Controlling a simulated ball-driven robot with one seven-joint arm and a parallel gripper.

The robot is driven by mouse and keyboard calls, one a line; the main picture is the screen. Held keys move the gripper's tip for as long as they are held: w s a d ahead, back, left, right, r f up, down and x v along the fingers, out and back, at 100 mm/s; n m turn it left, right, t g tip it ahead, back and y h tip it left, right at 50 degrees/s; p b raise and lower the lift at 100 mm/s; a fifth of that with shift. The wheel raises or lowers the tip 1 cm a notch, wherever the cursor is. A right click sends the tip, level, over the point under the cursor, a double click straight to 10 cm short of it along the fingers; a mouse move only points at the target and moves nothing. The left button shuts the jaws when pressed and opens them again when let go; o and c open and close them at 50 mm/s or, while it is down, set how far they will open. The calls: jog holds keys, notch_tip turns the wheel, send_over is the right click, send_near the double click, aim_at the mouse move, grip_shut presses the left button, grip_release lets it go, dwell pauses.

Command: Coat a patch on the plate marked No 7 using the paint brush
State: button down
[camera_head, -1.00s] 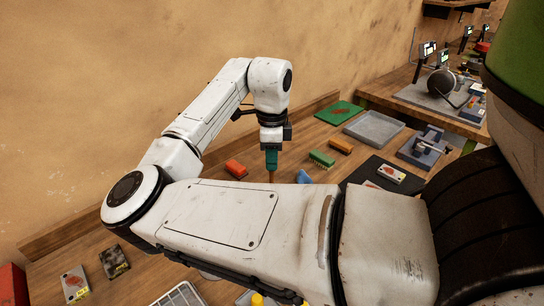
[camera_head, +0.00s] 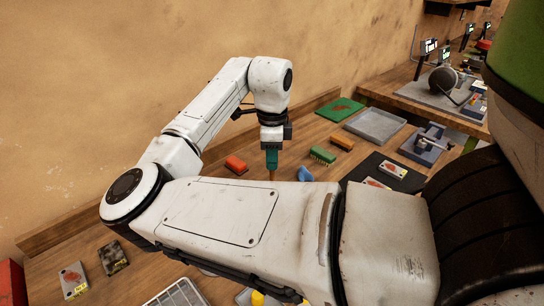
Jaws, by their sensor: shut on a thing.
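My gripper (camera_head: 272,158), with teal fingers, points down over the wooden bench near the middle of the view. It is shut on a thin brown stick-like thing (camera_head: 271,175), which looks like the paint brush handle. Its lower end is hidden behind my forearm, so I cannot see the bristles or what they touch. Pale plates with reddish patches lie on a black mat at the right: one plate (camera_head: 393,170) and another plate (camera_head: 376,183), partly covered. No number is readable, so I cannot tell which is No 7.
Near my gripper lie a red block (camera_head: 236,165), a blue thing (camera_head: 305,174), a green brush (camera_head: 322,156) and an orange block (camera_head: 342,143). Behind are a grey tray (camera_head: 375,125) and a green board (camera_head: 340,110). A vise-like tool (camera_head: 423,145) stands right.

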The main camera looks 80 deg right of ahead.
jog(key=shift+f, duration=0.55)
dwell(1.7)
jog(key=shift+r, duration=0.1)
jog(key=shift+r+p, duration=3.1)
jog(key=shift+r, duration=0.4)
jog(key=shift+f, duration=0.1)
